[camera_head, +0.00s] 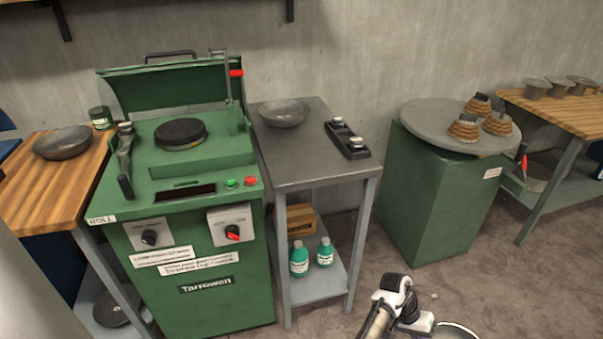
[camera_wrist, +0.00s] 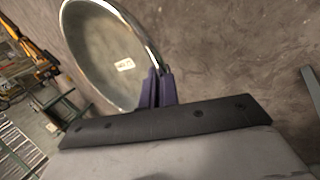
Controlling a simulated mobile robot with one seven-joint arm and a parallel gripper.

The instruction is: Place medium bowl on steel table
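My gripper (camera_wrist: 158,90) is shut on the rim of a shiny metal bowl (camera_wrist: 105,50), which has a small white label too blurred to read. In the head view this bowl (camera_head: 455,331) shows only partly at the bottom edge, below my wrist, low in front of the tables and apart from them. The grey steel table (camera_head: 318,172) stands right of the green machine. A dark grey bowl (camera_head: 284,113) sits upright on its back left part. I cannot tell sizes well enough to say which bowl is the medium one.
A black tray (camera_head: 347,141) with small metal parts lies on the steel table's right side; its front is bare. Another bowl (camera_head: 62,143) sits on the left wooden table. The green machine (camera_head: 185,220) and a round-topped green stand (camera_head: 440,190) flank the steel table.

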